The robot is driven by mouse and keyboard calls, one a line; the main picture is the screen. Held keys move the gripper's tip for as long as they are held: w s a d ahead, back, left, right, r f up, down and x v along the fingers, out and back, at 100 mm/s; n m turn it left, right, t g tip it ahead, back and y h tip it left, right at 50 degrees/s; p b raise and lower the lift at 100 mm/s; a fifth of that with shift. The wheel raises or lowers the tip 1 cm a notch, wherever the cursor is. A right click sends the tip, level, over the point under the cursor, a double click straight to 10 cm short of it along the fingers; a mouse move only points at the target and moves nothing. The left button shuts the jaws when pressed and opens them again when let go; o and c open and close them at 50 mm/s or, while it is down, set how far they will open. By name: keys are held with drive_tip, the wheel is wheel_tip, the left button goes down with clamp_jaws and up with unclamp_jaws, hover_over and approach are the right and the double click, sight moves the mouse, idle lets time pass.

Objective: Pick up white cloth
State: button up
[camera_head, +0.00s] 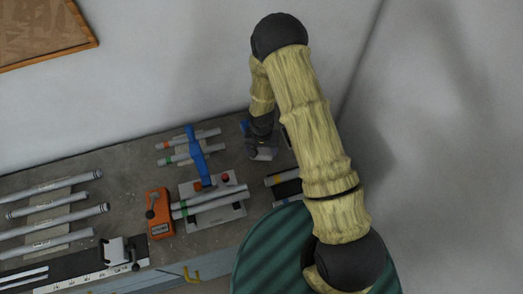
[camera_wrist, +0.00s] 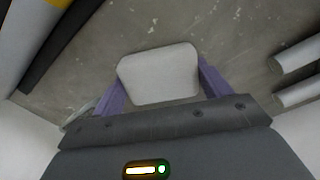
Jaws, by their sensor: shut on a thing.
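The white cloth (camera_wrist: 158,73) is a flat pale pad with rounded corners. In the wrist view it sits between the two purple fingers of my gripper (camera_wrist: 160,80), which is shut on it. Its near edge is at the dark gripper body. In the head view my gripper (camera_head: 262,146) is at the back right of the grey bench, with a small pale patch of the cloth (camera_head: 264,154) at its tip. The arm hides part of this area. I cannot tell whether the cloth touches the bench.
Several grey tubes lie on the bench (camera_head: 120,185). A blue clamp (camera_head: 197,157) stands on a plate at the middle, beside an orange device (camera_head: 159,213). A ruler rail (camera_head: 85,273) runs along the front left. Tubes (camera_wrist: 298,72) also flank my gripper in the wrist view.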

sight(261, 150)
drive_tip(key=shift+r, duration=0.15)
wheel_tip(261, 150, up, 10)
drive_tip(key=b, duration=0.3)
drive_tip(key=shift+b, duration=0.35)
drive_tip(key=shift+o, duration=1.3)
drive_tip(key=shift+c, duration=0.5)
drive_tip(key=shift+f, duration=0.2)
